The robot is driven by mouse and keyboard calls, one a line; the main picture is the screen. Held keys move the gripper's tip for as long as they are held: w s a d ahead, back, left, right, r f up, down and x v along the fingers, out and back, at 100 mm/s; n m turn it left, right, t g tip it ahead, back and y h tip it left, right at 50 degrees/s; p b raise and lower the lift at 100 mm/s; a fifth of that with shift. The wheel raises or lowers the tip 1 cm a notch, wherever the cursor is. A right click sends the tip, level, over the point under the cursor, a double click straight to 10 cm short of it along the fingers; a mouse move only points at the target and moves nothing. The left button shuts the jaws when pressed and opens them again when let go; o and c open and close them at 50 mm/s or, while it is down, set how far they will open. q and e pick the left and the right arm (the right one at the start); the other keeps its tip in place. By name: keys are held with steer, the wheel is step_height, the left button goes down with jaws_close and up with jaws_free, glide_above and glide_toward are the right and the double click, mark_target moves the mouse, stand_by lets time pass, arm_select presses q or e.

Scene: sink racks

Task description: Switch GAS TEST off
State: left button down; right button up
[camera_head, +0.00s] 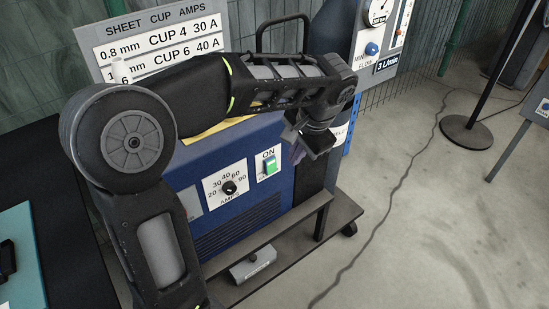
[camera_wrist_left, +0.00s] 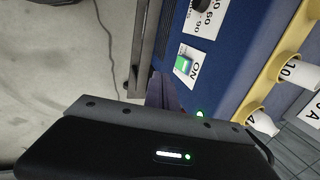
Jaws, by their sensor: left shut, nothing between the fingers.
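No label reading GAS TEST is legible in either view. A green rocker switch (camera_head: 269,167) with ON above it sits on the front of the blue machine (camera_head: 235,150); the lower part of its plate is too small to read. The switch also shows lit green in the wrist view (camera_wrist_left: 184,64). My left gripper (camera_head: 297,153) is just above and right of that switch in the head view, its fingers shut and empty. In the wrist view the shut fingers (camera_wrist_left: 161,88) point up toward the switch plate, seemingly apart from it. A small green light (camera_wrist_left: 199,114) shows on the machine. My right gripper is out of view.
An amps dial (camera_head: 229,187) is left of the switch. A gas panel with a gauge (camera_head: 379,12), a blue knob (camera_head: 371,49) and a 3 L/min label stands behind. A yellow cup rack (camera_wrist_left: 270,75) tops the machine. A stand base (camera_head: 466,132) and cable lie on open floor at right.

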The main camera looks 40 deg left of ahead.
mark_target(271, 166)
arm_select(q)
steer(key=w+a+f, duration=0.1)
steer(key=a+f, duration=0.5)
steer(key=f, duration=0.3)
steer(key=shift+w+a+f+b, duration=0.3)
steer(key=shift+w+f+b, duration=0.05)
steer(key=shift+f, duration=0.05)
steer(key=shift+a, duration=0.1)
stand_by(0.3)
steer(key=shift+w+a+f, duration=0.1)
steer(key=shift+a+f, duration=0.1)
steer(key=shift+r, duration=0.15)
